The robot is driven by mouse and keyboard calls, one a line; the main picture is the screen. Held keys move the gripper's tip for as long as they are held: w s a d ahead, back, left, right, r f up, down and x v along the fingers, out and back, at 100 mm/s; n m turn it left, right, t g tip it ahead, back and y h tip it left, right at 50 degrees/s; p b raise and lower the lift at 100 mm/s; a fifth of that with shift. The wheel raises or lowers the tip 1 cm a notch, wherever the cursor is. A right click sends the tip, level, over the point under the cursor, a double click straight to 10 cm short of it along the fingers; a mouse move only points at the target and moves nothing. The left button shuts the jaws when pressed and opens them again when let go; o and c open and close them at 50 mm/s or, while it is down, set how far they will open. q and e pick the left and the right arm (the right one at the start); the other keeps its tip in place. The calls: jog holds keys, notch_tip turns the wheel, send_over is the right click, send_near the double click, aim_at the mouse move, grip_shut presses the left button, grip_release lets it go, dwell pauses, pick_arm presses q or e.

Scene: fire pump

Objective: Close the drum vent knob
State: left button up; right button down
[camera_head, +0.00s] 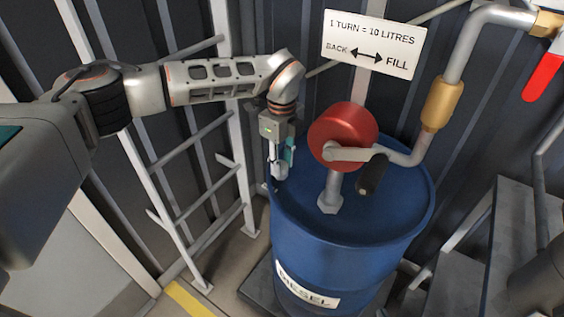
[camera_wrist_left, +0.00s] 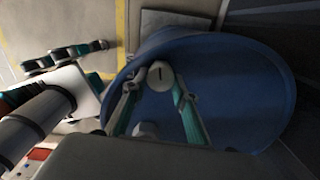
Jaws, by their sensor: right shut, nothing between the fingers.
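The drum vent knob (camera_wrist_left: 160,76) is a small pale round cap with a dark mark, on the blue drum's top near the rim. In the head view my left gripper (camera_head: 281,172) points down at the drum's left rim. In the left wrist view its two green-padded fingers (camera_wrist_left: 160,88) lie on either side of the knob. Their tips look close to it; I cannot tell whether they press on it. The blue drum (camera_head: 335,250) stands upright with a "DIESEL" label.
A red hand pump (camera_head: 342,130) with a crank and dark handle (camera_head: 372,175) stands on the drum, right of my left gripper. A pipe (camera_head: 462,50) rises to a red lever (camera_head: 542,78). A ladder (camera_head: 190,190) is at left, steps (camera_head: 490,240) at right.

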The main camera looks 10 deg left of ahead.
dwell(0.3)
pick_arm(q)
jog(key=shift+m, duration=0.4)
jog(key=m+p, duration=0.1)
jog(key=m, duration=0.3)
jog(key=shift+a+r+m+p, duration=0.1)
jog(key=shift+m+p, duration=0.2)
jog(key=m, duration=0.3)
jog(key=shift+s+m+p, duration=0.1)
jog(key=shift+m+p, duration=0.2)
jog(key=m, duration=0.5)
jog(key=shift+a+p, duration=0.15)
jog(key=shift+p, duration=0.25)
jog(key=m, duration=0.6)
jog(key=shift+a+p, duration=0.1)
jog(key=shift+p, duration=0.2)
